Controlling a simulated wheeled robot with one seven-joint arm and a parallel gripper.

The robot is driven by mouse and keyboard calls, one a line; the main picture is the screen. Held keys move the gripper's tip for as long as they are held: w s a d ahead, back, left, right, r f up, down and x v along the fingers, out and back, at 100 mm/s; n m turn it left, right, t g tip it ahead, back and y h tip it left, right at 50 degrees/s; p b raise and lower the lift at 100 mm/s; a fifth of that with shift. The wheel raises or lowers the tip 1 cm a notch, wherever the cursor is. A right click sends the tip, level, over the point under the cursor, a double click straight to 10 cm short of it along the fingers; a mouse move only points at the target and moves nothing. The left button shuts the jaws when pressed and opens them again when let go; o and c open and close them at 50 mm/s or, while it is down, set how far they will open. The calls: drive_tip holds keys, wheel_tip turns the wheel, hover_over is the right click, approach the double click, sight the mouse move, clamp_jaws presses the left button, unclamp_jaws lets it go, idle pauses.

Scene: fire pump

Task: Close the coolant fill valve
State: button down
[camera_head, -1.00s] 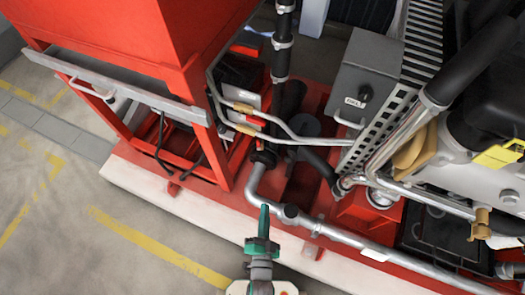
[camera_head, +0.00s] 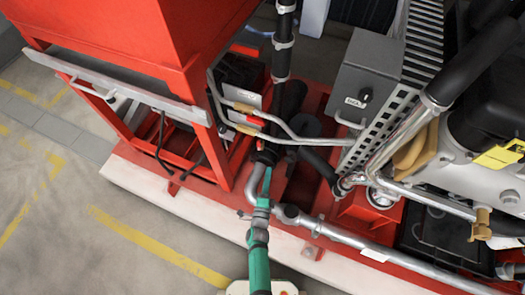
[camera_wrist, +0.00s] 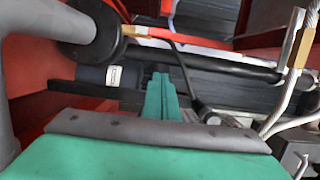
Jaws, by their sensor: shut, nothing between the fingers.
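My gripper (camera_head: 266,180) is green, with its fingers together and empty. In the head view it reaches over the bent silver pipe at the base of the red frame. In the wrist view its fingertips (camera_wrist: 160,84) point toward a dark pipe with a white label. I cannot tell for certain which part is the coolant fill valve. Two thin silver lines carry tan-yellow fittings, an upper one (camera_head: 243,107) and a lower one (camera_head: 247,130), both ahead of my gripper and apart from it. One yellow fitting (camera_wrist: 135,30) also shows in the wrist view.
The red frame (camera_head: 130,60) stands at left. A large silver pipe (camera_head: 345,237) runs along the red base to the right. A grey box with a knob (camera_head: 370,75) and a slotted tray stand at right. A brass fitting (camera_head: 482,222) is at far right. Open floor lies at lower left.

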sight(259, 146)
drive_tip(key=w+a, duration=0.2)
drive_tip(key=w, duration=0.9)
drive_tip(key=shift+w+a, duration=0.25)
drive_tip(key=shift+w, duration=0.05)
drive_tip(key=shift+a, duration=0.1)
drive_tip(key=shift+n, duration=0.4)
